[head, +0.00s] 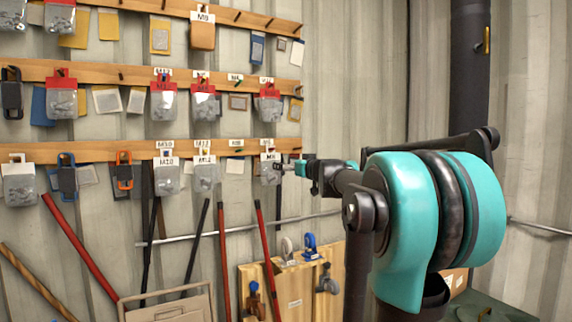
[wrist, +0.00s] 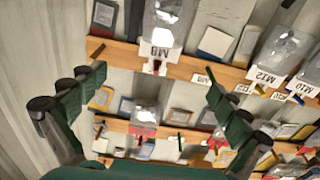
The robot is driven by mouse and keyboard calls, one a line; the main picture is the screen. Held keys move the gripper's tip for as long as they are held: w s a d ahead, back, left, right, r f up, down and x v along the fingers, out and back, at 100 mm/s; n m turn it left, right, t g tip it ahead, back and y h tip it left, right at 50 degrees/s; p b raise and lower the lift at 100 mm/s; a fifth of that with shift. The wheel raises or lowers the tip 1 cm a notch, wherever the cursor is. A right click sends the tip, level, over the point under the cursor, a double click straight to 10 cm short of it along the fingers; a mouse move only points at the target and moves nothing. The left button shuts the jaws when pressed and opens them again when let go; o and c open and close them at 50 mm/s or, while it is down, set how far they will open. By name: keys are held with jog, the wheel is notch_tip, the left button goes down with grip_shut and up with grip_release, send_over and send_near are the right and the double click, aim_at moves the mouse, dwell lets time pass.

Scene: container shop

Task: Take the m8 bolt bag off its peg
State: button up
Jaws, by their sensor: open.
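The m8 bolt bag (head: 270,174) hangs at the right end of the lowest peg rail in the head view, a clear bag with a white header marked M8. In the wrist view, which is upside down, the bag (wrist: 172,14) shows at the top centre, its header over a peg (wrist: 156,68). My gripper (head: 283,167) is just right of the bag in the head view. In the wrist view my gripper (wrist: 156,82) has its fingers spread wide, with nothing between them. The header lies beyond the fingertips, between them in the picture. Contact is not visible.
M12 (head: 206,174) and M10 (head: 166,177) bags hang to the left on the same rail. A red-headed bag (head: 270,106) hangs on the rail above. Long-handled tools and a wooden board (head: 294,288) stand below. Bare corrugated wall (head: 345,100) lies right of the rails.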

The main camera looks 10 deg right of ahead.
aim_at(271, 159)
jog(key=x, duration=1.6)
jog(key=shift+w+a+f, duration=0.1)
jog(key=shift+w+a, duration=0.05)
jog(key=shift+w, duration=0.1)
jog(key=c, duration=1.3)
jog(key=shift+r, duration=0.3)
jog(key=shift+s, duration=0.1)
jog(key=shift+r+v, duration=0.15)
jog(key=shift+v, duration=0.95)
jog(key=shift+r+v, duration=0.1)
jog(key=shift+v, duration=1)
jog(key=shift+s, duration=0.1)
